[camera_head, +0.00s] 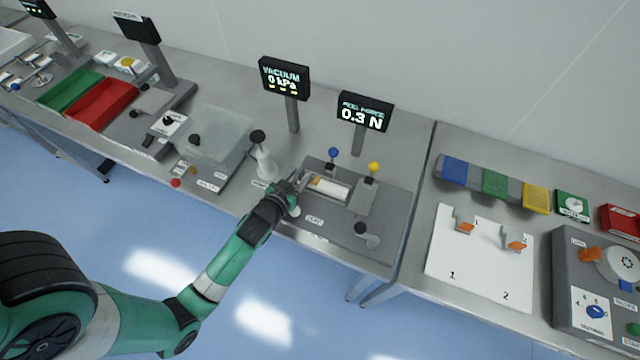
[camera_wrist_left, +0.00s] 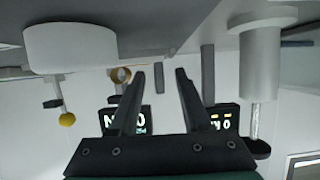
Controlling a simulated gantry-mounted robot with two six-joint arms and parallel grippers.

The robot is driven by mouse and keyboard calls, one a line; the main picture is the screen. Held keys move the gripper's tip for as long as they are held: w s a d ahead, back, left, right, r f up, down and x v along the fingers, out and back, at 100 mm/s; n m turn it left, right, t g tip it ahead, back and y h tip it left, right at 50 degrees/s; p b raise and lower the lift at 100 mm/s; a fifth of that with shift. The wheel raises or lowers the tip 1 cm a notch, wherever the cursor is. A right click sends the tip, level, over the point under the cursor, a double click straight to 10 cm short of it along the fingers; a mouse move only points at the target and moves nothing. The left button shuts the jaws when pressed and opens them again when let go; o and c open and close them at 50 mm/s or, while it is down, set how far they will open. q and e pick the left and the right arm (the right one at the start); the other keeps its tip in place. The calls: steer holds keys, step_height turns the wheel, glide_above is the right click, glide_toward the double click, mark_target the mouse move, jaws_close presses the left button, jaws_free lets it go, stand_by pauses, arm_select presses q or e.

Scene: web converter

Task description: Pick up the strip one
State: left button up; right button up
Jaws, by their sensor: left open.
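My left gripper (camera_head: 297,190) is open, at the left side of the grey fixture (camera_head: 313,220) under the force display. In the left wrist view my two dark fingers (camera_wrist_left: 168,69) stand apart with nothing between them. A pale strip-like piece with a tan end (camera_head: 327,188) lies in the fixture's slot, just right of my gripper. On the white board (camera_head: 475,278), two small pieces with orange ends stand by the marks 1 (camera_head: 463,227) and 2 (camera_head: 515,244), far right of my gripper. I cannot tell which of these is strip one.
Blue (camera_head: 333,153) and yellow (camera_head: 374,167) knobs rise behind the slot. A force display (camera_head: 363,112) reads 0.3 N and a vacuum display (camera_head: 284,77) reads 0 kPa. A white post with a black knob (camera_head: 262,160) stands close left of my gripper. The table edge is just in front.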

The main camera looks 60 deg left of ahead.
arm_select(q)
steer(key=shift+w+a+f, duration=0.2)
steer(key=shift+w, duration=0.05)
jaws_close()
steer(key=shift+r, duration=0.1)
stand_by(1.2)
